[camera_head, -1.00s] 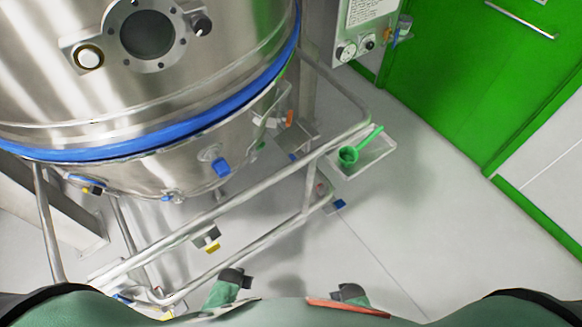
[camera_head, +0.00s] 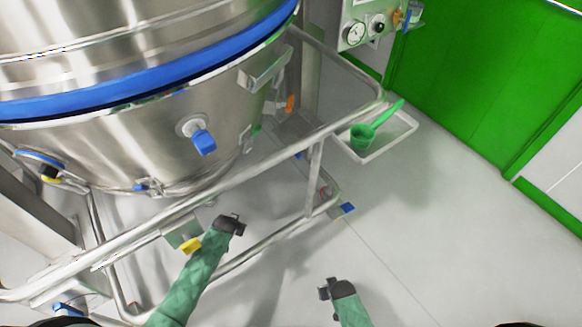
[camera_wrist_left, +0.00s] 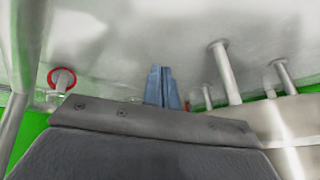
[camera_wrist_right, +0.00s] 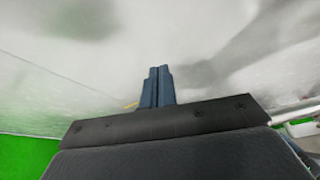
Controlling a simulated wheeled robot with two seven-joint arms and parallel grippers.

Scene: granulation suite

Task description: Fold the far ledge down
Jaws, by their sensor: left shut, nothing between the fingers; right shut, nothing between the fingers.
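No part is clearly marked as the far ledge. A pale tray-like shelf (camera_head: 372,153) shows beyond the rail's right corner, level, with a green scoop (camera_head: 362,137) on it. Small grey plates with a yellow tab (camera_head: 191,246) and a blue tab (camera_head: 348,208) show lower at the frame; I cannot tell whether either is a ledge. My left gripper (camera_head: 238,222) is shut and empty, right of the yellow tab and apart from the shelf. My right gripper (camera_head: 324,287) is shut and empty, low over the floor. The wrist views show the closed left fingers (camera_wrist_left: 164,87) and right fingers (camera_wrist_right: 157,85).
A steel vessel (camera_head: 100,140) with a blue band fills the upper left. A tubular rail (camera_head: 240,175) runs between it and me. A gauge panel (camera_head: 365,25) and green door (camera_head: 470,80) stand at the back right. The floor at the right is clear.

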